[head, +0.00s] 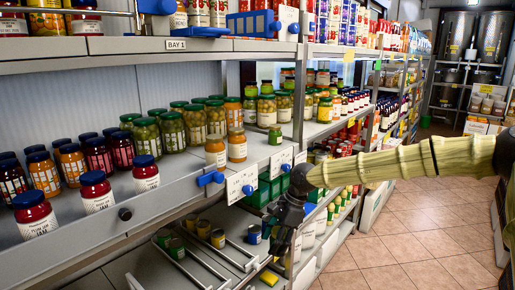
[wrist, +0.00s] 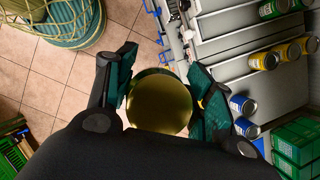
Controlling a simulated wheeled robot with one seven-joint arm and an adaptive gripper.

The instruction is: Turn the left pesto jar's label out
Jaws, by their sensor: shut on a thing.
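My gripper (wrist: 162,88) is shut on a jar with a round gold lid (wrist: 160,105), which lies between its two fingers in the wrist view. The jar's body and label are hidden below the lid. In the head view my gripper (head: 284,232) points down in front of the shelf edge, and I cannot make out the held jar there.
Two orange jars (head: 237,146) stand left of the green jar on the middle shelf (head: 185,180). Price cards (head: 242,183) and blue clips (head: 210,178) jut from its edge. Cans (wrist: 242,104) stand on a lower shelf.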

